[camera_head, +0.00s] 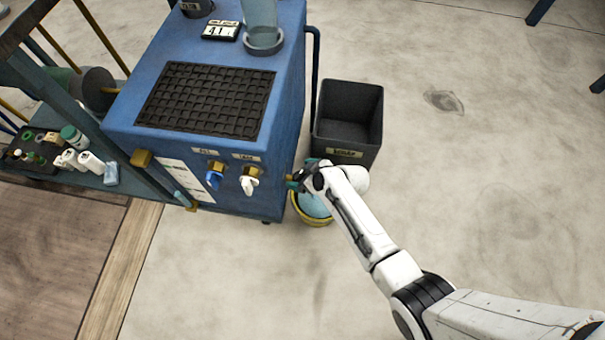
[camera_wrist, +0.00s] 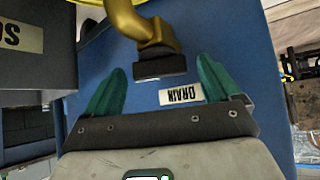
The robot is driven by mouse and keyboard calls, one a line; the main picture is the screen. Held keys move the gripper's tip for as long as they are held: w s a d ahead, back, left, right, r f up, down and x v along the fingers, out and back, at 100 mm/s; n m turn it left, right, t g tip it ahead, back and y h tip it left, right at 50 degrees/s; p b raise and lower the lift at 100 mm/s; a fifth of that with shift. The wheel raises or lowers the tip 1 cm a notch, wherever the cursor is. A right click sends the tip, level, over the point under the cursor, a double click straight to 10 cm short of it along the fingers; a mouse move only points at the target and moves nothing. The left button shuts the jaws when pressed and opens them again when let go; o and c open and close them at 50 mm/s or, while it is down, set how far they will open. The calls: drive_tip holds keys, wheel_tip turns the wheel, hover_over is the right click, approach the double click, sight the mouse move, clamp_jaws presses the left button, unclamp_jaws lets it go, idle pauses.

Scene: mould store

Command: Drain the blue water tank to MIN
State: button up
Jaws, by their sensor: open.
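The blue water tank (camera_head: 290,110) stands upper left of centre in the head view; its blue side fills much of the wrist view (camera_wrist: 245,60). A white gauge plate with a tube (camera_head: 176,182) is on its front; the level is too small to read. In the wrist view, a brass drain valve (camera_wrist: 150,28) with a dark end piece (camera_wrist: 159,66) sits beside an upside-down DRAIN label (camera_wrist: 181,94). My gripper (camera_wrist: 160,72) is open, its green fingers on either side of the dark end piece, with gaps. In the head view my gripper (camera_head: 302,174) is at the tank's right side.
A yellow-rimmed bucket (camera_head: 297,208) with pale blue inside stands on the floor below my gripper. A dark open bin (camera_head: 345,130) stands just behind it. Blue (camera_head: 214,178) and white (camera_head: 249,184) valve handles are on the tank front. Floor to the right is clear.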

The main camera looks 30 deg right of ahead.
drive_tip(key=shift+c, duration=0.3)
drive_tip(key=c, duration=1)
drive_tip(key=shift+w+d+f+n+y+b, duration=0.2)
drive_tip(key=shift+n+y+b, duration=0.25)
drive_tip(key=shift+b, duration=0.65)
drive_tip(key=shift+n+g+b, duration=0.4)
drive_tip(key=shift+n+b, duration=0.05)
drive_tip(key=shift+b, duration=0.05)
drive_tip(key=shift+n+g+y+b, duration=0.6)
drive_tip(key=shift+n+y+b, duration=0.25)
drive_tip(key=shift+n+b, duration=0.4)
drive_tip(key=shift+r+n+g+y+b, duration=0.2)
drive_tip(key=shift+n+g+y+b, duration=0.2)
drive_tip(key=shift+n, duration=0.25)
drive_tip(key=o, duration=1.1)
drive_tip(key=shift+c, duration=0.2)
